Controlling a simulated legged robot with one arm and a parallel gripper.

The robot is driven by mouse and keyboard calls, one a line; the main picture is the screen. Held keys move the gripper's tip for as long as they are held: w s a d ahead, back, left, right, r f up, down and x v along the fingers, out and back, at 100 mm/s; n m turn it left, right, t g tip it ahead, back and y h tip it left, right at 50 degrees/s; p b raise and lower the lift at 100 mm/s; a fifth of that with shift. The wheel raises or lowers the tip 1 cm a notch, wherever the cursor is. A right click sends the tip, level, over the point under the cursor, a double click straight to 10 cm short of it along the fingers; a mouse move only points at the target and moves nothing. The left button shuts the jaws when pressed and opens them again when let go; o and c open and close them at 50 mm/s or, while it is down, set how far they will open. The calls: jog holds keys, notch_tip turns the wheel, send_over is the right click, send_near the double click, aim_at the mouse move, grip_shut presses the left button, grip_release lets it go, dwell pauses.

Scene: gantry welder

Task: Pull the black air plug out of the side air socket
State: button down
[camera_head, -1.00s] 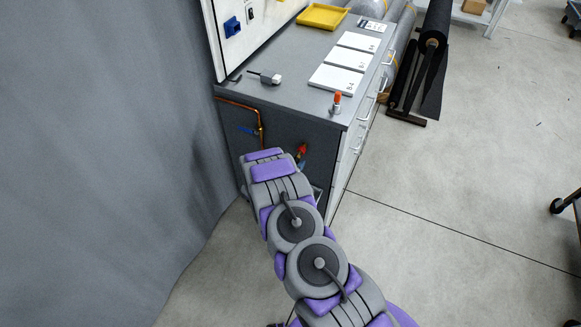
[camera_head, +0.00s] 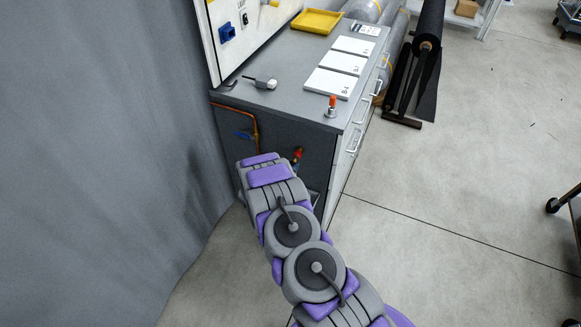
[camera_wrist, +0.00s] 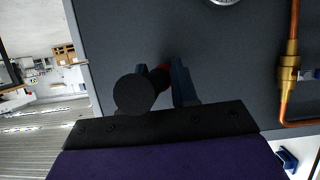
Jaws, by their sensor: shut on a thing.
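The black air plug (camera_wrist: 133,95) shows in the wrist view as a round dark end in front of the cabinet's dark side panel. Its body runs inward between the fingers of my gripper (camera_wrist: 161,80), which is shut on it. A red part (camera_wrist: 160,75) shows just behind the plug, between the fingers. The side air socket is mostly hidden by the plug and fingers, so I cannot tell whether the plug is still seated.
A copper pipe with a brass fitting (camera_wrist: 290,62) runs down the panel beside the gripper. The cabinet top (camera_head: 285,100) holds a red-tipped item (camera_head: 332,106), white sheets (camera_head: 342,62) and a yellow tray (camera_head: 317,21). A grey curtain (camera_head: 110,150) hangs left; floor at right is open.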

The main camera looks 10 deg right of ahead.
jog(key=shift+s, duration=0.1)
jog(key=shift+s+a, duration=0.5)
jog(key=shift+s, duration=0.05)
jog(key=shift+s+a, duration=0.6)
jog(key=shift+s, duration=0.2)
jog(key=shift+s+a, duration=0.2)
jog(key=shift+s, duration=0.1)
jog(key=shift+s+a, duration=0.3)
jog(key=shift+s, duration=0.15)
